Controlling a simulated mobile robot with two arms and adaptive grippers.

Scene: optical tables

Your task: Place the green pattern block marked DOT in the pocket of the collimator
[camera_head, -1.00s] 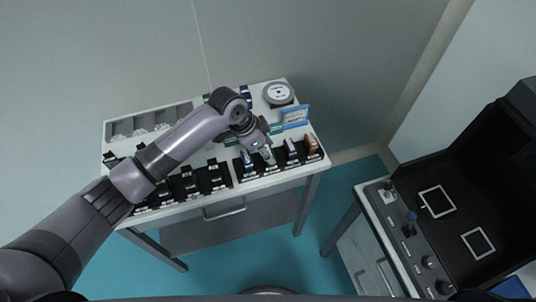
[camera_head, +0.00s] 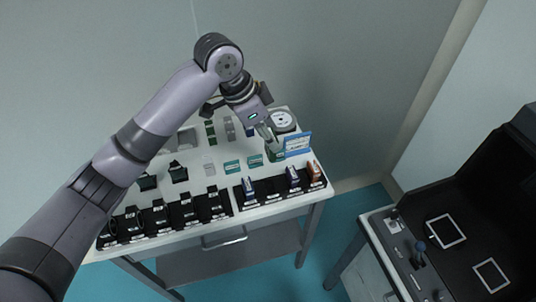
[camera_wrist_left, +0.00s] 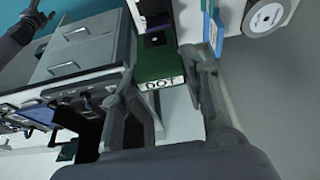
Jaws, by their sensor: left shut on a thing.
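The green block marked DOT (camera_wrist_left: 158,66) is between the fingers of my left gripper (camera_wrist_left: 165,95), its white label facing the wrist camera. In the head view my left gripper (camera_head: 270,137) is shut on this block (camera_head: 276,154), above the back right of the white table. The black rack (camera_head: 262,191) in front has a gap between its blocks. I cannot surely tell which thing is the collimator; its pocket is not clear in these frames. A dark gripper, apparently my right one (camera_wrist_left: 40,18), shows small at the wrist view's top left; its jaws are unclear.
A round grey-white device (camera_head: 283,120) and a blue-edged sign (camera_head: 297,143) stand close to the held block. More racks with black holders (camera_head: 160,215) line the table's front left. A second table at right bears a black enclosure (camera_head: 490,220) with knobs.

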